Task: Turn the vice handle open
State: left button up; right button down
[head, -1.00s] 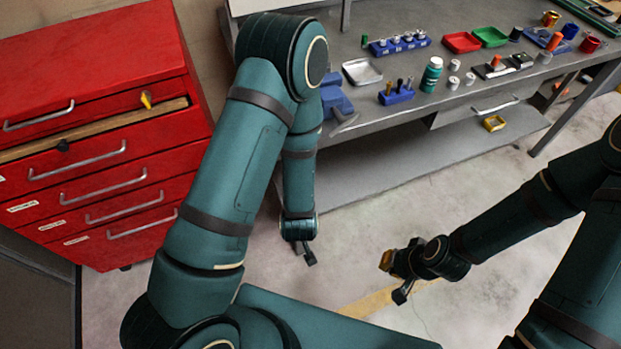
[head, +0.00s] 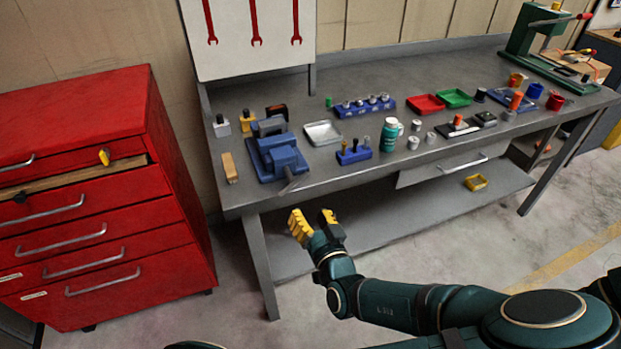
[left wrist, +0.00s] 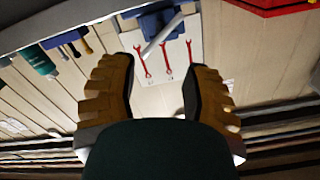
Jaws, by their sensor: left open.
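The blue vice (head: 277,152) stands at the left end of the grey workbench. Its grey handle (head: 292,185) sticks out at the front, close to the bench edge. My left gripper (head: 313,221), with yellow fingers, is in front of and below the bench edge, apart from the handle. In the left wrist view, the gripper (left wrist: 158,88) is open with nothing between its fingers. The vice (left wrist: 158,20) and its pale handle (left wrist: 162,36) show beyond the fingertips, near the top. My right gripper is not in view.
A red drawer cabinet (head: 110,225) stands left of the bench, its top drawer slightly open. A silver tray (head: 322,132), a blue tool holder (head: 354,152) and a green bottle (head: 389,135) sit right of the vice. A lower shelf (head: 400,215) runs under the benchtop.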

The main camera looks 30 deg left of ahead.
aim_at(293, 183)
pick_arm(q)
jog(key=b+x, duration=0.1)
jog(key=x, duration=1.2)
jog(key=shift+w+a+r+b, duration=0.1)
jog(key=shift+w+a+b, duration=0.15)
jog(key=shift+a+b, duration=0.1)
jog(key=shift+d, duration=0.1)
grip_shut()
